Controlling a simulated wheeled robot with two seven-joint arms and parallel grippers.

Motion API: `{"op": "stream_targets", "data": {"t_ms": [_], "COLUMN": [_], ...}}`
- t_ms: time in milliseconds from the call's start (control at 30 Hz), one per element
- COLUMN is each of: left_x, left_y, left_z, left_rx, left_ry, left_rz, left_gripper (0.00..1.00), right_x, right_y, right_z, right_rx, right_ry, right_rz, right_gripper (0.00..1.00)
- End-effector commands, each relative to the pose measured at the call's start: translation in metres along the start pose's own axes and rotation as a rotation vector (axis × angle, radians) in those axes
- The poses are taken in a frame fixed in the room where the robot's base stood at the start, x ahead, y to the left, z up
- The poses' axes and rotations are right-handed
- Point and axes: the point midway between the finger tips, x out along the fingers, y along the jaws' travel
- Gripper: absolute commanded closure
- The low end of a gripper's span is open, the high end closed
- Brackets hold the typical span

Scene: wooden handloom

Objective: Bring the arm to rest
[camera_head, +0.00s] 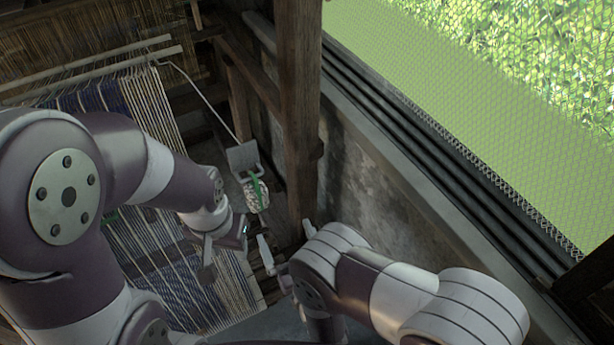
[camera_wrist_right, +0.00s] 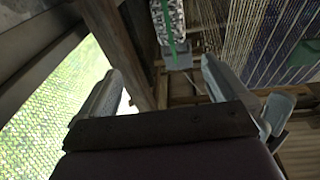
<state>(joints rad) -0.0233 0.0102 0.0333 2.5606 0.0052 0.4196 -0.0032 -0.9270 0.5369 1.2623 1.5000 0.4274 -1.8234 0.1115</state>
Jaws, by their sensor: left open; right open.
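My left gripper (camera_head: 226,252) is over the striped woven cloth of the loom (camera_head: 160,250), its fingers apart and nothing seen between them. My right gripper (camera_head: 277,268) is just to its right, near the foot of a wooden post. In the right wrist view my right gripper (camera_wrist_right: 160,80) has its two pale fingers wide apart with empty space between them. Both arms reach inward, and the two grippers are close together in the head view. Whether the left fingers touch the warp threads cannot be told.
A speckled bundle with a green strip (camera_head: 256,193) is beside a grey plate (camera_head: 243,157), beyond the grippers. A thick wooden post (camera_head: 298,110) stands between the loom and the mesh window (camera_head: 480,130). A stained wall (camera_head: 370,170) runs below the window.

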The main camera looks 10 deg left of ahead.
Motion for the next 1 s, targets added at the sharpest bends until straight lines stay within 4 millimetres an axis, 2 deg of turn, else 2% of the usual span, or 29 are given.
{"op": "stream_targets", "data": {"t_ms": [133, 200, 267, 300, 367, 400, 467, 533, 567, 600, 700, 733, 833, 900, 1000], "left_x": [0.0, -0.001, -0.001, -0.001, -0.001, -0.001, 0.0, 0.0, 0.0, 0.0, 0.0, 0.0, 0.0, 0.0, 0.0], "left_y": [0.0, 0.0, 0.0, 0.0, 0.0, 0.0, 0.0, 0.0, 0.0, 0.0, 0.0, 0.0, 0.0, 0.0, 0.0], "left_z": [0.0, -0.001, -0.001, 0.0, 0.0, 0.0, 0.0, 0.0, 0.0, 0.0, 0.0, 0.0, 0.0, 0.0, 0.0], "left_rx": [0.0, 0.0, 0.0, 0.0, 0.0, 0.0, 0.0, 0.0, 0.0, 0.0, 0.0, 0.0, 0.0, 0.0, 0.0], "left_ry": [0.0, 0.0, 0.0, 0.0, 0.0, 0.0, 0.0, 0.0, 0.0, 0.0, 0.0, 0.0, 0.0, 0.0, 0.0], "left_rz": [0.0, 0.0, 0.0, 0.0, 0.0, 0.0, 0.0, 0.0, 0.0, 0.0, 0.0, 0.0, 0.0, 0.0, 0.0], "left_gripper": [0.56, 0.56, 0.56, 0.56, 0.56, 0.56, 0.56, 0.56, 0.56, 0.56, 0.56, 0.56, 0.56, 0.56, 0.56], "right_x": [0.005, 0.019, 0.038, 0.05, 0.057, 0.05, 0.027, -0.018, -0.041, -0.072, -0.134, -0.148, -0.178, -0.186, -0.188], "right_y": [0.003, 0.013, 0.034, 0.054, 0.089, 0.113, 0.145, 0.174, 0.183, 0.191, 0.198, 0.198, 0.196, 0.195, 0.194], "right_z": [-0.001, -0.002, -0.003, -0.005, -0.012, -0.019, -0.033, -0.054, -0.062, -0.074, -0.095, -0.1, -0.109, -0.112, -0.112], "right_rx": [0.004, 0.014, 0.03, 0.046, 0.075, 0.098, 0.13, 0.171, 0.189, 0.211, 0.259, 0.27, 0.295, 0.302, 0.303], "right_ry": [-0.01, -0.07, -0.18, -0.28, -0.457, -0.586, -0.776, -0.984, -1.068, -1.17, -1.36, -1.399, -1.485, -1.51, -1.518], "right_rz": [0.009, 0.042, 0.095, 0.138, 0.203, 0.244, 0.295, 0.347, 0.366, 0.389, 0.431, 0.439, 0.455, 0.458, 0.458], "right_gripper": [0.0, 0.0, 0.0, 0.0, 0.0, 0.0, 0.0, 0.0, 0.0, 0.0, 0.0, 0.0, 0.0, 0.0, 0.0]}}
